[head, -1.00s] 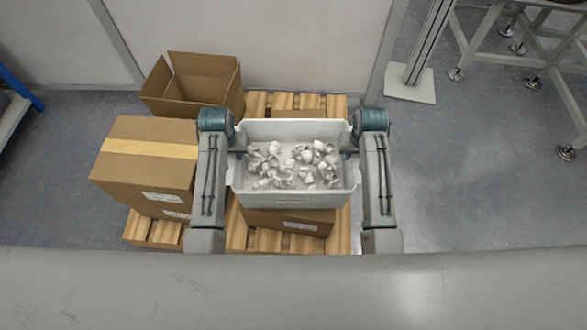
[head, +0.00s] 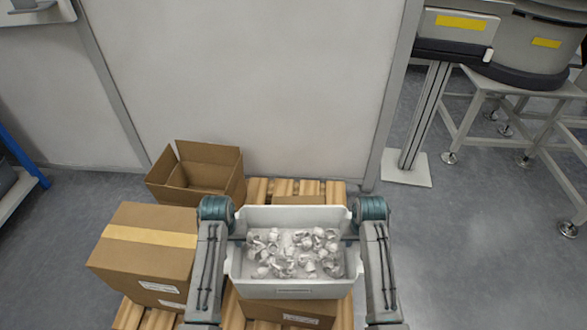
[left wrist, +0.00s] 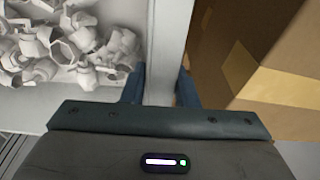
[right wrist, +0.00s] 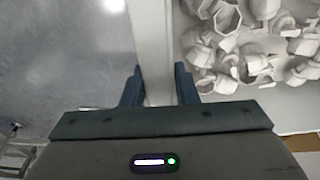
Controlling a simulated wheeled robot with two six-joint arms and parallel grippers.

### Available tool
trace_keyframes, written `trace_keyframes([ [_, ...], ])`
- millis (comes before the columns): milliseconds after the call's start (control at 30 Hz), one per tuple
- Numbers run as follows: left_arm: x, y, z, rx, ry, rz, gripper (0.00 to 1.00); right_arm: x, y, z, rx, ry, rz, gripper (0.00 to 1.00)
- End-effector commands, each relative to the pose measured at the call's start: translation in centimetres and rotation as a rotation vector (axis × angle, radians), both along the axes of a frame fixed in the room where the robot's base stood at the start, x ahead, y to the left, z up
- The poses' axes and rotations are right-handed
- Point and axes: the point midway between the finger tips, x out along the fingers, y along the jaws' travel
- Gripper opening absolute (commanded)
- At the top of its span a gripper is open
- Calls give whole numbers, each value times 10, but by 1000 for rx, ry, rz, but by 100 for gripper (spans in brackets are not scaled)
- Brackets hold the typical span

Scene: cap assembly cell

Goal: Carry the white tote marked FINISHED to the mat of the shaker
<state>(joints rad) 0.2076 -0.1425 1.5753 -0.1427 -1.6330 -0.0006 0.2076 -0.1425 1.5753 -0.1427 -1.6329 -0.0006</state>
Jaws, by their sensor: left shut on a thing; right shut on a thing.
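The white tote (head: 293,291) holds many loose white parts and shows in the middle of the head view, above a cardboard box. A label plate is on its near wall, but I cannot read it. My left gripper (head: 236,232) is shut on the tote's left wall; the left wrist view shows the wall (left wrist: 163,40) between its fingers (left wrist: 160,88). My right gripper (head: 350,232) is shut on the right wall; the right wrist view shows that wall (right wrist: 152,40) between its fingers (right wrist: 160,88). The tote looks level. The shaker's mat cannot be made out.
A closed carton (head: 145,255) and an open empty carton (head: 195,172) stand left of the tote, on or by wooden pallets (head: 262,190). A carton (head: 300,315) lies under the tote. A wall panel is behind. A post (head: 415,120) and a machine on a stand (head: 525,75) are at the upper right.

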Motion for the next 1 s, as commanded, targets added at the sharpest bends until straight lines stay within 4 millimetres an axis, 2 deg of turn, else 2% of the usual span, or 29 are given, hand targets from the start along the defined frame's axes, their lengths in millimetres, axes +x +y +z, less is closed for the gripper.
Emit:
trace_keyframes([
  [267, -3, -1, 17, -1, -5, -1, 0, -3, 1, 17, 1, -5, 1, 0],
  [700, -18, -1, 67, -2, -6, -1, 0, -18, 1, 67, 2, -5, 1, 0],
  [1000, -26, -1, 92, -2, -3, -1, 0, -26, 1, 92, 1, -3, 1, 0],
])
